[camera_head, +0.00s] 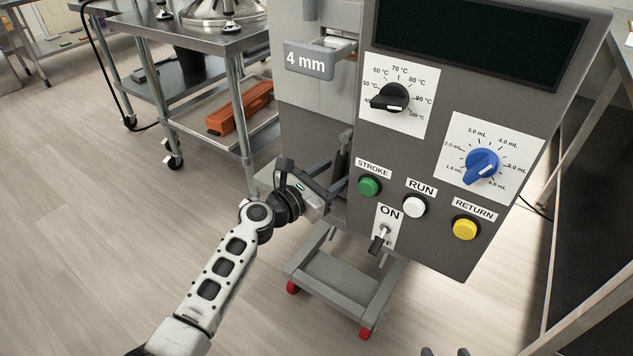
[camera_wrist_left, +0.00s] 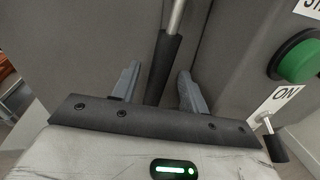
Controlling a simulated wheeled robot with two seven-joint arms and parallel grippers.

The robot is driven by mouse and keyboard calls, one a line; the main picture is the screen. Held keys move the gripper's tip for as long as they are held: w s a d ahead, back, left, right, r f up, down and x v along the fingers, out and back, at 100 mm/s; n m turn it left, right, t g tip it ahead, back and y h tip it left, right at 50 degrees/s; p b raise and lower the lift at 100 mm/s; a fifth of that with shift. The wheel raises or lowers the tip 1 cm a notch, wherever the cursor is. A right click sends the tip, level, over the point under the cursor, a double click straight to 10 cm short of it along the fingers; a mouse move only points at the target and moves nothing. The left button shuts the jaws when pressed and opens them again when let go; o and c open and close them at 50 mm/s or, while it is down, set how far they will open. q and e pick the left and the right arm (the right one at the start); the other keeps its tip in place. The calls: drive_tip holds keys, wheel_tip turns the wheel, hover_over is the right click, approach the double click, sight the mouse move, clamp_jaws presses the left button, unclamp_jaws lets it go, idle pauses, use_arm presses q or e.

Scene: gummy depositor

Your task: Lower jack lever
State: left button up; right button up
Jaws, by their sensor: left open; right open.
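The jack lever (camera_wrist_left: 164,62) is a metal rod with a black grip. In the left wrist view it stands slightly tilted between the two fingers of my left gripper (camera_wrist_left: 157,85), with gaps visible on both sides. In the head view the lever (camera_head: 343,152) shows as a dark upright bar at the left side of the grey depositor (camera_head: 455,130), partly hidden by the gripper. My left gripper (camera_head: 333,177) is open around it. Only the fingertips of my right gripper (camera_head: 445,352) show at the bottom edge; it is open.
Right of the lever are a green STROKE button (camera_head: 369,187), a white RUN button (camera_head: 414,206), a yellow RETURN button (camera_head: 466,229) and an ON switch (camera_head: 380,240). A wheeled base (camera_head: 345,282) is below. A steel cart (camera_head: 190,100) stands left; the floor before it is clear.

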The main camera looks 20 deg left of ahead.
use_arm(q)
drive_tip(key=f+v, duration=0.1)
drive_tip(key=v, duration=1.4)
drive_tip(key=shift+s+a+r+p, duration=0.25)
drive_tip(key=shift+r+p, duration=0.15)
drive_tip(key=shift+r, duration=0.1)
use_arm(e)
drive_tip(key=shift+r, duration=0.15)
use_arm(q)
drive_tip(key=shift+d, duration=0.1)
drive_tip(key=s+d+f+m+g+y+p, duration=0.2)
drive_tip(key=s+m, duration=0.5)
drive_tip(key=m, duration=0.8)
drive_tip(key=s+d+f+m+g+y+p, duration=0.2)
drive_tip(key=s+m, duration=0.6)
drive_tip(key=m, duration=0.7)
drive_tip(key=shift+s+d+f+m+y+p, duration=0.35)
drive_tip(key=shift+d+f+y+p, duration=0.2)
drive_tip(key=shift+d, duration=0.45)
use_arm(e)
drive_tip(key=shift+d+r+g, duration=0.2)
drive_tip(key=shift+r+g, duration=0.1)
drive_tip(key=shift+r, duration=0.7)
